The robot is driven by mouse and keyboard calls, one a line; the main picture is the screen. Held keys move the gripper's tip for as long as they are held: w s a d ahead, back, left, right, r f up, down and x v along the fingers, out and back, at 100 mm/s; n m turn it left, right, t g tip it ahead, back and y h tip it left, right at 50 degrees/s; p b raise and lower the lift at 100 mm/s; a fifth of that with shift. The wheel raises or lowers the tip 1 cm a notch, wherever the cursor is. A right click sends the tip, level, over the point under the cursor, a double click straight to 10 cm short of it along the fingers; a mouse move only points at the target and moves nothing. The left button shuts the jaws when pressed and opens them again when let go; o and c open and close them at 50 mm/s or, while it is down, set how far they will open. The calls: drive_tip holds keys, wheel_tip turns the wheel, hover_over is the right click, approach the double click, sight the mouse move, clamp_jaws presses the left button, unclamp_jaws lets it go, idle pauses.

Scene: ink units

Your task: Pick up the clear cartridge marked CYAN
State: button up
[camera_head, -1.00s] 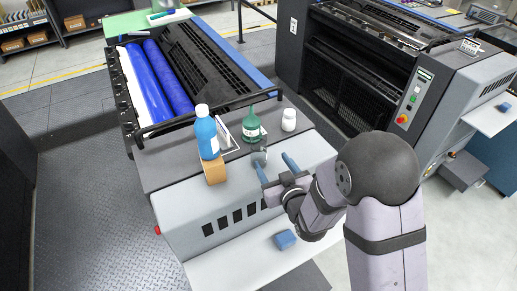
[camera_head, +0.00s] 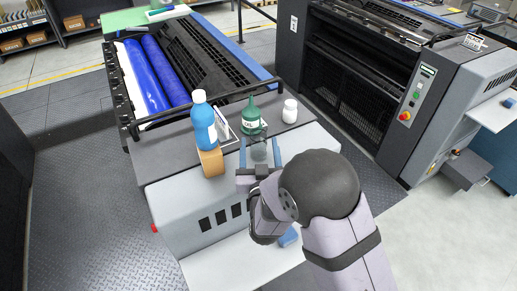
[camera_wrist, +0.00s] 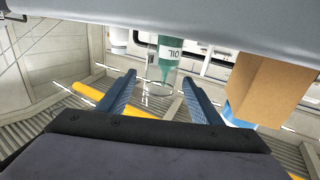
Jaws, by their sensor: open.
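A clear, see-through cartridge (camera_head: 258,152) stands on the dark top of the grey press unit, in front of the green bottle. I cannot read any marking on it. My gripper (camera_head: 260,147) is open, with one blue finger on each side of the cartridge in the head view. In the wrist view the clear cartridge (camera_wrist: 160,89) shows faintly between and beyond the two spread fingertips (camera_wrist: 159,76). I cannot tell whether either finger touches it.
A green OIL bottle (camera_head: 251,119) stands just behind the cartridge. A white bottle (camera_head: 290,111) is to its right. A blue bottle (camera_head: 204,125) and a cardboard box (camera_head: 211,162) are to the left. A blue block (camera_head: 288,237) lies on the lower ledge.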

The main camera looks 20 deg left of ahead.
sight(258, 131)
drive_tip(key=shift+p+x, duration=0.3)
drive_tip(key=shift+x, duration=0.6)
drive_tip(key=p+x, duration=0.3)
drive_tip(key=shift+w+a, duration=0.1)
drive_tip(key=shift+w, duration=0.1)
drive_tip(key=shift+x, duration=0.85)
drive_tip(key=shift+f, duration=0.1)
drive_tip(key=c, duration=1.2)
